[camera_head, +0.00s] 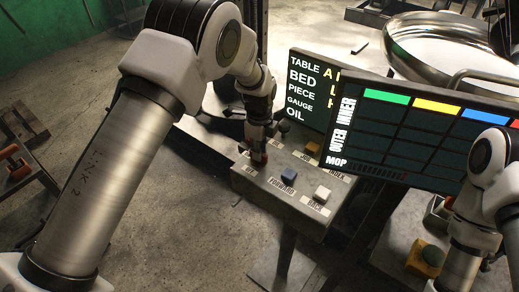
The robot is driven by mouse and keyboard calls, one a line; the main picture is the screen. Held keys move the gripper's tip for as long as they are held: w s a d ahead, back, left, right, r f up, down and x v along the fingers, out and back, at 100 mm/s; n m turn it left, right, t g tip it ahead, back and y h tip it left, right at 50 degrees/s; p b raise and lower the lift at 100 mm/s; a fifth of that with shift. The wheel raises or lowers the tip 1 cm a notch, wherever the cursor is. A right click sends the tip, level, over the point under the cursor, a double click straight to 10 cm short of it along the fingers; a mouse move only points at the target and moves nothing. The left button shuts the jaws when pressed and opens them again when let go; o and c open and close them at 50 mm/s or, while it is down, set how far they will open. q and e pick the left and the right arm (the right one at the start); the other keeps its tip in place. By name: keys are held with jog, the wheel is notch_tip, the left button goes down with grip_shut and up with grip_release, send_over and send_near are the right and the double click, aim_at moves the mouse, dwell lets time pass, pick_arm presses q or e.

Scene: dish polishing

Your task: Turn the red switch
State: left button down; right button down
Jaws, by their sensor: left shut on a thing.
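A grey control box (262,188) stands near the middle of the head view, with labelled switches on its top. The red switch (259,158) is at the box's left rear corner, mostly hidden by my left gripper. My left gripper (256,150) reaches down from above and is shut on the red switch. How far the switch is turned cannot be told. My right arm shows at the right edge, but its gripper cannot be made out.
A blue button (289,175), a white button (322,193) and a yellow one (312,149) sit on the box. Two display panels (400,140) stand close behind it. A large metal dish (450,50) is at the upper right. Open floor lies left.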

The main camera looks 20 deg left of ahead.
pick_arm(q)
jog(key=n, duration=0.4)
jog(key=shift+s+f, duration=0.15)
jog(key=shift+f, duration=0.1)
jog(key=n, duration=0.8)
jog(key=shift+f, duration=0.1)
jog(key=shift+n, duration=2.2)
jog(key=c, duration=1.1)
grip_release()
jog(key=shift+a, duration=0.1)
jog(key=shift+r, duration=0.25)
